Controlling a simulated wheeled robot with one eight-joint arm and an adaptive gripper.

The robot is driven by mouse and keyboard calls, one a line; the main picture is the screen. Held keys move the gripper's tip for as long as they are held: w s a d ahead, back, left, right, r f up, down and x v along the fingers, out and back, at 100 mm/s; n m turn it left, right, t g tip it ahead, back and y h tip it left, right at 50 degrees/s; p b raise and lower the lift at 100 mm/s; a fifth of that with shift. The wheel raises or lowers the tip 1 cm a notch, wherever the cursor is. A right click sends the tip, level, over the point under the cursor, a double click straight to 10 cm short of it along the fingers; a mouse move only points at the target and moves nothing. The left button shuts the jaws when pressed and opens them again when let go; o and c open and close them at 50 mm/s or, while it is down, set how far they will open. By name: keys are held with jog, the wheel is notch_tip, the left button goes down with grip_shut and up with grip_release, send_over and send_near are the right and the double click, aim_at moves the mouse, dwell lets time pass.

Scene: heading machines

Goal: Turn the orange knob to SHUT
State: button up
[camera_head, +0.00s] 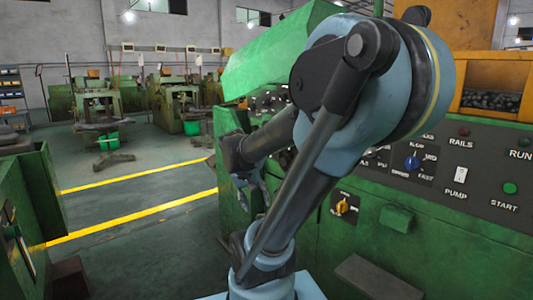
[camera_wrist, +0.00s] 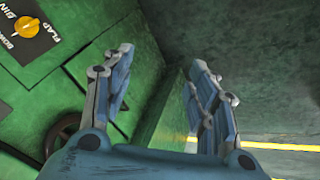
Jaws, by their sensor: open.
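The orange knob (camera_head: 342,207) sits on a small dark plate on the front of the green machine, right of my arm in the head view. In the wrist view the knob (camera_wrist: 27,27) shows at the upper left, with the words BIN and FLAP beside it. No SHUT mark is readable in either view. My gripper (camera_wrist: 160,65) is open and empty, its two blue fingers spread over the machine's corner edge. The knob is apart from the fingers, to their left.
The panel also bears a blue knob (camera_head: 413,163), a PUMP switch (camera_head: 459,174) and a green START button (camera_head: 510,188). A green block (camera_head: 397,220) juts out right of the orange knob. A dark handwheel (camera_wrist: 62,135) is at the wrist view's lower left. Open floor lies left of the machine.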

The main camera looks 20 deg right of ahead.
jog(key=w+d+r+m+t+h, duration=0.1)
jog(key=w+d+r+m+h, duration=0.15)
jog(key=w, duration=0.75)
jog(key=w+d+r+m+h, duration=0.1)
jog(key=w+d+m+h, duration=0.2)
jog(key=w, duration=0.7)
jog(key=w+d+r+m+t+h, duration=0.1)
jog(key=w+r+m+h, duration=0.2)
jog(key=w, duration=0.7)
jog(key=w+a+f+m+t+h, duration=0.2)
jog(key=w+a+f+m+h, duration=0.1)
jog(key=w+h, duration=0.3)
jog(key=w+d, duration=0.3)
jog(key=d, duration=0.5)
jog(key=w+d+y, duration=0.1)
jog(key=w+d, duration=0.3)
jog(key=d, duration=0.4)
jog(key=shift+w+d, duration=0.15)
jog(key=shift+d, duration=0.25)
jog(key=shift+f+n+y, duration=0.1)
jog(key=shift+n+y, duration=0.15)
jog(key=c, duration=1.1)
